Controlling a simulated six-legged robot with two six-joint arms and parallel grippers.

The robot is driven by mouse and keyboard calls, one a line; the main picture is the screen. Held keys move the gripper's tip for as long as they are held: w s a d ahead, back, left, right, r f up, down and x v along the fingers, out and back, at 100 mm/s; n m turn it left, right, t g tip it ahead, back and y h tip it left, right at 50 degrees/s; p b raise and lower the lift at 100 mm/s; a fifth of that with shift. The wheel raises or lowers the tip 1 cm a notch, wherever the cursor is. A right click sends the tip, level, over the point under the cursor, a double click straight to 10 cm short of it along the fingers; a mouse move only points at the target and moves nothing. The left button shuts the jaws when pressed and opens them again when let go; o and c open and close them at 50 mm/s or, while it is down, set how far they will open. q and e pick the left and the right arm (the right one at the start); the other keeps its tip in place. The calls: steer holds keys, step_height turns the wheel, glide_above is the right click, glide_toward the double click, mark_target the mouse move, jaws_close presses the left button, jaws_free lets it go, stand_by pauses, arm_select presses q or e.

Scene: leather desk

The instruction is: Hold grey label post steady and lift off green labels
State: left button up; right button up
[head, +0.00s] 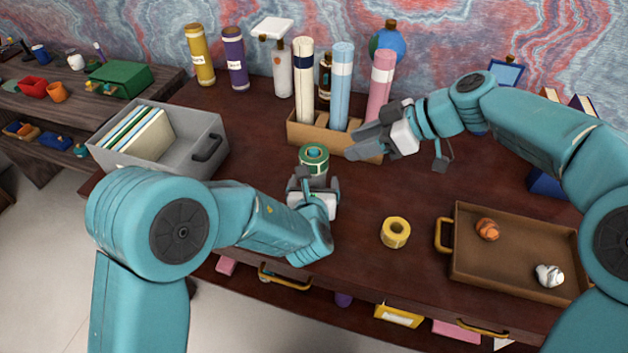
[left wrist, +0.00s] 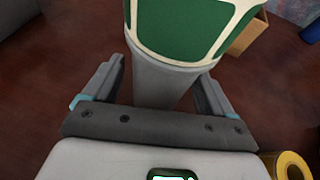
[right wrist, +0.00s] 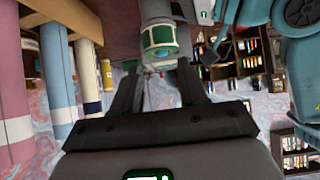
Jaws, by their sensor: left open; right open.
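The grey label post (left wrist: 160,82) stands upright on the desk, with the roll of green labels (head: 314,157) around its top. The green labels also show at the top of the left wrist view (left wrist: 178,28) and in the right wrist view (right wrist: 160,40). My left gripper (head: 314,186) is open, with its fingers on either side of the grey post below the labels; I cannot tell whether they touch it. My right gripper (head: 366,142) is open and empty, to the right of the labels and in front of the wooden holder.
A wooden holder (head: 307,139) with tall paper rolls stands behind the post. A grey file box (head: 208,128) is at left. A yellow tape roll (head: 395,232) and a brown tray (head: 500,262) lie at right. The desk between post and tape is clear.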

arm_select(q)
steer(key=shift+x, duration=0.9)
